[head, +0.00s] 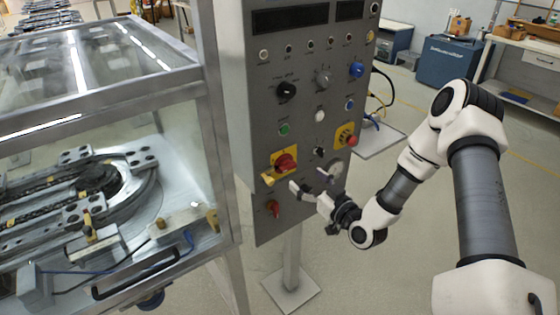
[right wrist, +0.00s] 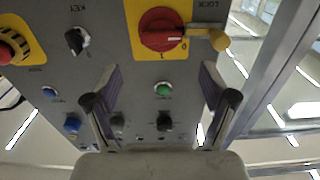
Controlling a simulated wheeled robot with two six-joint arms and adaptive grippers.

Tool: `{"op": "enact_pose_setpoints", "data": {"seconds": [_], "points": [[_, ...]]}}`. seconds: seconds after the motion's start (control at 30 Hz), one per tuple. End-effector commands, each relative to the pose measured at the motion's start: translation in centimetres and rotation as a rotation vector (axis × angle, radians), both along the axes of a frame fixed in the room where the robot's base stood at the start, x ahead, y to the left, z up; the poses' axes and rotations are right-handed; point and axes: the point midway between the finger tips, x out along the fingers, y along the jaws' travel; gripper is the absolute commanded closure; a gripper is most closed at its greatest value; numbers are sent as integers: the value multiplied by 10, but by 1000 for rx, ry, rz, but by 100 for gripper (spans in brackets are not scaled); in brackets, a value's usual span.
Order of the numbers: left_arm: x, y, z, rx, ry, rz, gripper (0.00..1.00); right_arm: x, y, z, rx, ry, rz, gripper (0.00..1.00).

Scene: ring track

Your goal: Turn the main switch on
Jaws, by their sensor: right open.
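The main switch (head: 285,162) is a red rotary knob on a yellow plate, low on the grey control panel. In the right wrist view, the red knob (right wrist: 162,30) sits at the top centre, with "0" and "1" marks beside it. A yellow lock piece (right wrist: 208,38) sticks out beside the knob, near the word LOCK. My right gripper (head: 311,183) is open and empty in front of the lower panel, to the right of and slightly below the switch. Its two fingers (right wrist: 160,80) point toward the panel, apart from the knob. My left gripper is out of view.
A glass-walled machine (head: 170,130) stands close on the left.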

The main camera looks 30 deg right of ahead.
Motion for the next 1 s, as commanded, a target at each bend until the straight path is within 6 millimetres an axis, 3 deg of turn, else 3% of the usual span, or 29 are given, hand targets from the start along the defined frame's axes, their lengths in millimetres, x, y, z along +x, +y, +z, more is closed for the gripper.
{"op": "enact_pose_setpoints", "data": {"seconds": [0.33, 0.67, 0.83, 1.0], "points": [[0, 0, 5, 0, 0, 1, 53, 61, 7, -2, -5, 4, 5, 17], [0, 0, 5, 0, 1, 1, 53, 72, 7, -2, 0, 4, 2, 17], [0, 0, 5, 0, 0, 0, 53, 71, 7, -2, 0, 4, 2, 73], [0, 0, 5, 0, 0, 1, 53, 71, 7, -2, 0, 4, 2, 77]]}}
